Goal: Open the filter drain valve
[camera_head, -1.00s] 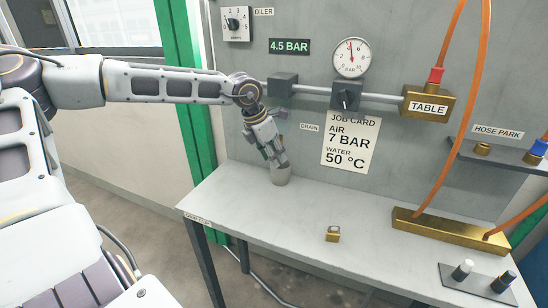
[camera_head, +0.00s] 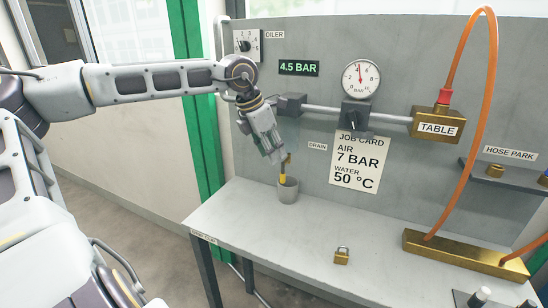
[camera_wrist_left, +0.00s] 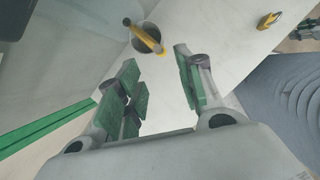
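The brass drain valve (camera_head: 287,159) hangs below the grey filter block (camera_head: 290,103), left of the DRAIN label. A yellow piece (camera_head: 283,177) extends below it at the mouth of a grey cup (camera_head: 288,193); I cannot tell whether it is a lever or liquid. In the left wrist view the yellow piece (camera_wrist_left: 146,38) crosses over the cup's dark opening. My left gripper (camera_head: 274,155) is just left of and above the valve. In the left wrist view my left gripper (camera_wrist_left: 157,60) has its green-padded fingers apart with nothing between them. My right gripper is out of view.
A grey table (camera_head: 235,218) stands below the panel, with a small brass padlock-like item (camera_head: 342,256) on it. A pipe leads right past a gauge (camera_head: 361,79) to a brass TABLE block (camera_head: 436,124). An orange hose (camera_head: 491,80) arches at right.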

